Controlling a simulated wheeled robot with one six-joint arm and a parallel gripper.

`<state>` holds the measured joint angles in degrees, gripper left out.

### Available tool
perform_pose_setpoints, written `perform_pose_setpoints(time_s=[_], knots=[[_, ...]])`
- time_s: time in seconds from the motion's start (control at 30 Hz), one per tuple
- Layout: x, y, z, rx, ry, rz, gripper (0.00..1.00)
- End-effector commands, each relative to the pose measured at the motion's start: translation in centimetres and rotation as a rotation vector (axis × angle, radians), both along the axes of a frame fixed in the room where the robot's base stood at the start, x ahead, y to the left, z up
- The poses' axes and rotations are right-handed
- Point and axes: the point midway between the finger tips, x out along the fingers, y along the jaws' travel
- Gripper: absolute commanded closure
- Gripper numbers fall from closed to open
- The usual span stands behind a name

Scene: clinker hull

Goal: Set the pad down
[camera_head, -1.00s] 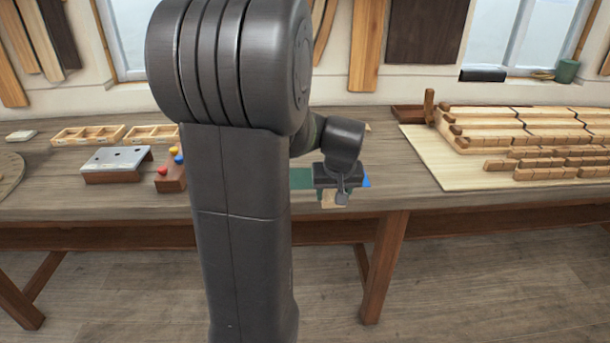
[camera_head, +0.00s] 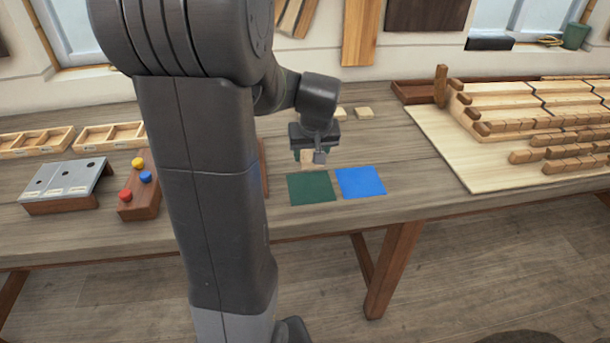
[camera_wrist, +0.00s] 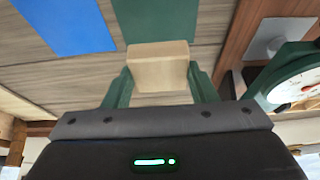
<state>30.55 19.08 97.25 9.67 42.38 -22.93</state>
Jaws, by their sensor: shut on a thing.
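A pale wooden pad (camera_wrist: 158,68) is between the two green fingers of my gripper (camera_wrist: 160,82) in the wrist view. My gripper is shut on it. In the head view the gripper (camera_head: 309,158) is above the bench, behind the green square (camera_head: 311,189), and the pad (camera_head: 307,158) shows partly between the fingers. The green square and the blue square (camera_head: 361,182) lie flat side by side on the bench. In the wrist view the green square (camera_wrist: 155,18) and blue square (camera_wrist: 66,22) show past the pad. I cannot tell the pad's exact height above the bench.
Two small pale blocks (camera_head: 364,113) lie behind the gripper. A pale board (camera_head: 440,145) with stepped wooden planks is to the right. A wooden block with coloured knobs (camera_head: 139,194) and a grey metal stand (camera_head: 66,185) are to the left. My arm hides part of the bench.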

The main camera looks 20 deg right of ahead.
Motion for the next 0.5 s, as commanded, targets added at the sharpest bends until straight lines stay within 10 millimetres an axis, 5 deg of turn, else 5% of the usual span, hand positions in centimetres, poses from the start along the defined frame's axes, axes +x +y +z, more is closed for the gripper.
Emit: perform_pose_setpoints(time_s=[0.13,0.5], knots=[[-0.1,0.0,-3.1,0.003,0.006,0.001,0.7],[-0.1,0.0,-7.6,0.003,0.006,-0.001,0.7]])
